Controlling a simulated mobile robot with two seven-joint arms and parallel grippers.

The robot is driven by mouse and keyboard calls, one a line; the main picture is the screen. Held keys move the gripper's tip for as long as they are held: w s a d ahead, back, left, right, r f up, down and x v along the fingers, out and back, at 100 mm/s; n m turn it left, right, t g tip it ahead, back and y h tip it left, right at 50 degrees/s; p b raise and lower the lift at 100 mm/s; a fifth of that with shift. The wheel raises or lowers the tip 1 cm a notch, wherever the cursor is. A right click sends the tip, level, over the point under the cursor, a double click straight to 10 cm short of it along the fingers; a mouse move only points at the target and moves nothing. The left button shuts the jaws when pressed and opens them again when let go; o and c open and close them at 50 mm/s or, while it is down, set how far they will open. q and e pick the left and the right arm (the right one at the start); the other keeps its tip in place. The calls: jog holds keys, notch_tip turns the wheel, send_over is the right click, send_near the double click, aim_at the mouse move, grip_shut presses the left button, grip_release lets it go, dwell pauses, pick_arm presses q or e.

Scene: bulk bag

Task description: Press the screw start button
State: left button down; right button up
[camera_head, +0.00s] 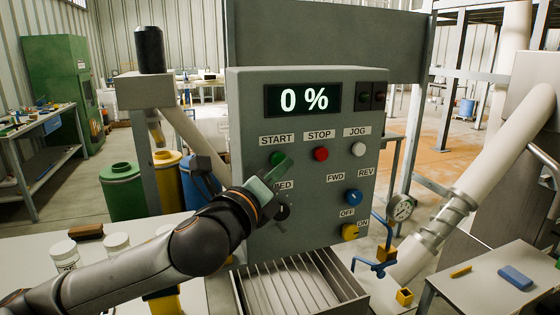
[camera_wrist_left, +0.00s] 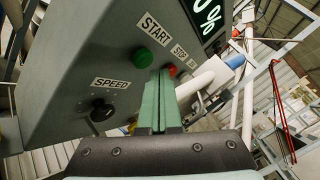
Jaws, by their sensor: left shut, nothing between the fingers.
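The grey control panel (camera_head: 300,215) stands in front of me, its display (camera_head: 303,98) reading 0 %. The green start button (camera_head: 277,158) sits under the START label, and it also shows in the left wrist view (camera_wrist_left: 143,58). My left gripper (camera_head: 284,166) is shut and empty at the panel's left side, its tip just below and right of the green button in the head view. In the left wrist view the shut fingers (camera_wrist_left: 162,80) point towards the panel, below and right of the button. I cannot tell whether they touch it. My right gripper is not in view.
The red stop button (camera_head: 321,154) and white jog button (camera_head: 358,149) are to the right. A black speed knob (camera_head: 282,212), a blue knob (camera_head: 353,197) and a yellow switch (camera_head: 350,232) are lower. A slatted tray (camera_head: 290,290) lies below. White jars (camera_head: 65,254) stand at left.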

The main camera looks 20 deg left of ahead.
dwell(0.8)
pick_arm(q)
jog(key=shift+w+a, duration=0.25)
jog(key=shift+w, duration=0.1)
jog(key=shift+w+a+p, duration=0.3)
jog(key=shift+w+p, duration=0.15)
dwell(0.7)
dwell(0.4)
jog(key=shift+s+d, duration=0.55)
jog(key=shift+s, duration=0.25)
jog(key=shift+p, duration=0.3)
jog(key=s+d, duration=0.1)
jog(key=s, duration=0.1)
jog(key=s+d+p, duration=0.1)
jog(key=s, duration=0.1)
jog(key=shift+d, duration=0.4)
